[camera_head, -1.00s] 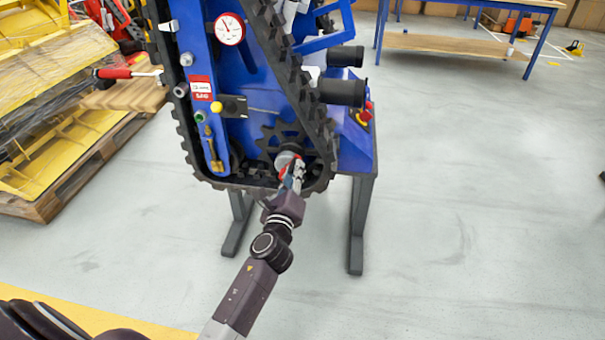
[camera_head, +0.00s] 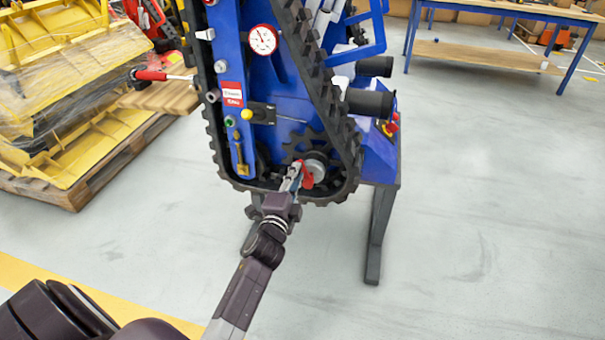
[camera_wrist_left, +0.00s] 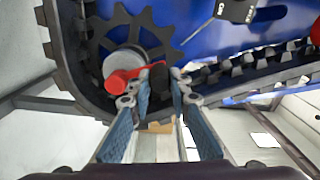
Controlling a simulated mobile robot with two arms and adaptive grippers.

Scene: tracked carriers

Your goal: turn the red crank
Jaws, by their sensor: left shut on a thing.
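The red crank (camera_head: 308,179) sits on a grey round hub (camera_head: 317,164) low on the blue tracked machine, in front of a dark toothed wheel. In the left wrist view its red arm (camera_wrist_left: 119,83) runs from the hub to a black grip (camera_wrist_left: 158,82). My left gripper (camera_head: 295,172) reaches up from below, at the lower left of the hub. In the left wrist view my left gripper (camera_wrist_left: 158,96) has its two blue-padded fingers on either side of the black grip, shut on it. The fingers partly hide the grip. My right gripper is not in view.
A black track (camera_head: 216,150) loops around the blue frame. Yellow parts on a wooden pallet (camera_head: 75,190) stand at the left. The floor at the right is clear up to a workbench (camera_head: 490,50).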

